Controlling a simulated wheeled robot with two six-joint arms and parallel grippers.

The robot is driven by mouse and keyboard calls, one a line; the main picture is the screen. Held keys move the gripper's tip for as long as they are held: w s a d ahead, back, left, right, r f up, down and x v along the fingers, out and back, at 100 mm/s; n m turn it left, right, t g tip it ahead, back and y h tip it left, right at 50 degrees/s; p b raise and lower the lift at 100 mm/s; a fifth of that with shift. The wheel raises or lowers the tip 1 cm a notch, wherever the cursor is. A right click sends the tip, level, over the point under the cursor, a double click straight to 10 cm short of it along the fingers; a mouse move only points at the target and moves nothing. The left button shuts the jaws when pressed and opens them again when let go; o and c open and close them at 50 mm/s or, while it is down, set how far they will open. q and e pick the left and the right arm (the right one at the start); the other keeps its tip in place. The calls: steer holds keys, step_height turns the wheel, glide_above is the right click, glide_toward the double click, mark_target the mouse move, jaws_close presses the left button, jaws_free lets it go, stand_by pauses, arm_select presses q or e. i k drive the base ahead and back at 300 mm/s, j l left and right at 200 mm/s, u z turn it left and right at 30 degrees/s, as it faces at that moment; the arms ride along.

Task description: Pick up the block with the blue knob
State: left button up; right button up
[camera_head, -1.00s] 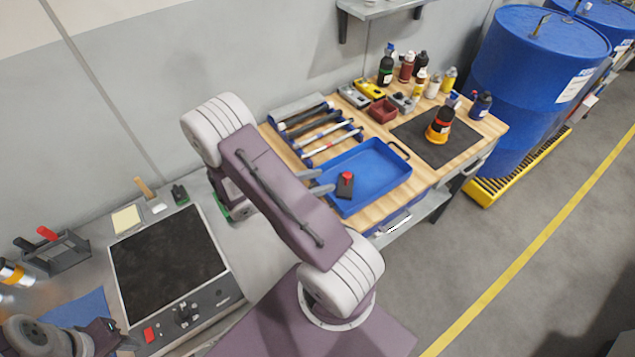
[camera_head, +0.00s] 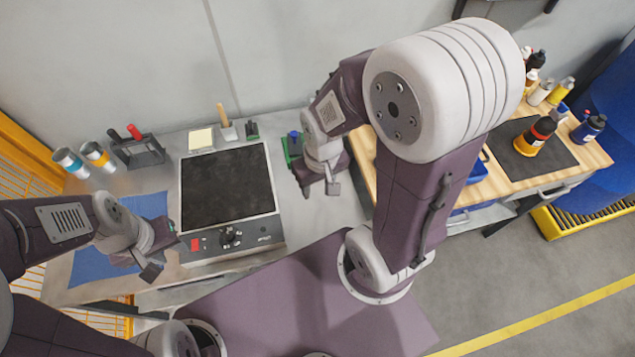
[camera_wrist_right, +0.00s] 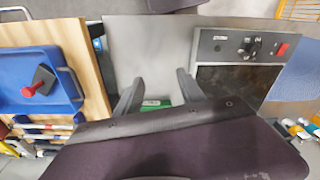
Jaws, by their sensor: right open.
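A block with a blue knob (camera_head: 294,136) stands at a green patch (camera_head: 288,157) at the right end of the grey counter in the head view, partly hidden by my right gripper. My right gripper (camera_head: 319,189) is open and empty beside it, to the right and nearer the camera. In the right wrist view, a green piece with a pale label (camera_wrist_right: 155,103) shows between the open fingers (camera_wrist_right: 157,88); the knob is not clear there. My left gripper (camera_head: 150,263) hovers over the left counter near the blue cloth; its opening is unclear.
A black-topped panel (camera_head: 227,186) lies left of the block. A green-black item (camera_head: 252,130) and a wooden-handled tool (camera_head: 225,122) stand behind it. In the wrist view, a red-knobbed block (camera_wrist_right: 38,84) lies in a blue tray (camera_wrist_right: 62,52) on the wooden bench.

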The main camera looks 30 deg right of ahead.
mark_target(295, 148)
steer(key=l+u, duration=0.25)
steer(key=u, duration=0.2)
steer(key=l+u, duration=0.25)
steer(key=u, duration=0.2)
steer(key=k+j, duration=0.05)
